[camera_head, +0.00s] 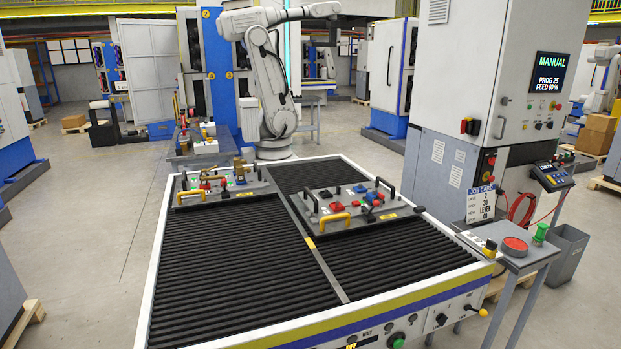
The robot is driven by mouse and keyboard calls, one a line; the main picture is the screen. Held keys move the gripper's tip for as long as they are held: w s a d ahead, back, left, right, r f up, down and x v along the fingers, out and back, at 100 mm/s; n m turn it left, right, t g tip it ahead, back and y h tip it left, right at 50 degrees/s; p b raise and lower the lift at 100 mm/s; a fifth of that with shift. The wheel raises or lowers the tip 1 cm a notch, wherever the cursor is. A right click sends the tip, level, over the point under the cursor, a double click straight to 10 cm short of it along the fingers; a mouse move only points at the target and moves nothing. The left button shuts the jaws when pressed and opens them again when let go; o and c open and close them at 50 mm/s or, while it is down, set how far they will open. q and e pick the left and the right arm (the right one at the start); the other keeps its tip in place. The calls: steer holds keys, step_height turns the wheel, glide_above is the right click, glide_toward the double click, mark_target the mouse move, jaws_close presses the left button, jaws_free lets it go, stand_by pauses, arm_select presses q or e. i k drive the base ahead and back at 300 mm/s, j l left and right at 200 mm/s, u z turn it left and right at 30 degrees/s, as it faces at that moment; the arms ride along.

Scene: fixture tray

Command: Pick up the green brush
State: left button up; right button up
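Neither of my grippers shows in the head view.
A roller table (330,322) fills the middle, with two fixture trays, one at the far left (245,188) and one at the right (405,209). A grey bin (567,254) stands beside the side table. A machine cabinet (450,160) rises behind it. The front rollers are clear.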

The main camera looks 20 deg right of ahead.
mark_target(538, 241)
steer(key=z, duration=2.1)
